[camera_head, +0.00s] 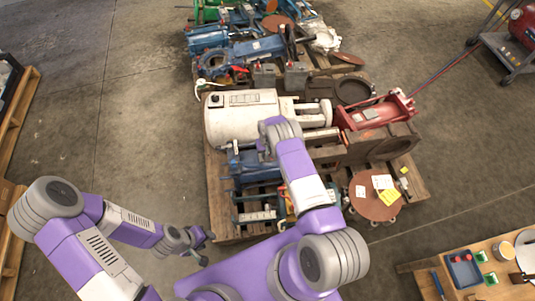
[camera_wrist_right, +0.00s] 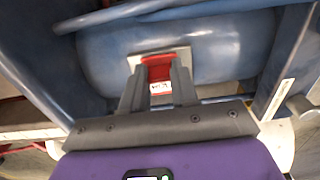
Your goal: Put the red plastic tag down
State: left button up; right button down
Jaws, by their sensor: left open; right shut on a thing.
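The red plastic tag (camera_wrist_right: 158,70) sits between the fingertips of my right gripper (camera_wrist_right: 158,85) in the right wrist view, which is shut on it. A small white label with dark print shows at its lower edge. The tag is in front of a light plate on a blue rounded machine part (camera_wrist_right: 225,50); I cannot tell whether it touches. In the head view my right arm reaches over the pallet, and its wrist hides the tag. My left gripper (camera_head: 204,246) is open and empty, low over the floor left of the pallet's front corner.
The wooden pallet (camera_head: 222,194) is crowded with a cream cylinder (camera_head: 240,117), a red machine (camera_head: 375,112), blue parts and a brown disc (camera_head: 374,196) with paper notes. A wooden table (camera_head: 428,285) with a blue tray is at lower right.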

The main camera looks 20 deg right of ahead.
jog(key=shift+f, duration=0.2)
jog(key=c, duration=0.9)
grip_release()
jog(key=shift+o, duration=0.2)
jog(key=shift+r, duration=0.1)
notch_tip(320, 180, up, 12)
jog(key=p, duration=0.4)
jog(key=s+a+f+y, duration=0.1)
jog(key=s+a, duration=0.3)
jog(key=s, duration=0.3)
jog(key=s+a+y, duration=0.1)
jog(key=s+a, duration=0.4)
jog(key=s, duration=0.2)
jog(key=s+a+r+y, duration=0.1)
jog(key=s+a+r, duration=0.2)
jog(key=s, duration=0.4)
jog(key=s+a+r+y, duration=0.1)
jog(key=s+a+r, duration=0.2)
jog(key=s+a, duration=0.2)
jog(key=shift+s+a+r+t, duration=0.15)
jog(key=shift+s+r+t, duration=0.2)
jog(key=shift+s, duration=0.75)
notch_tip(320, 180, up, 5)
jog(key=p, duration=0.5)
jog(key=shift+r+p, duration=0.2)
jog(key=shift+p, duration=0.2)
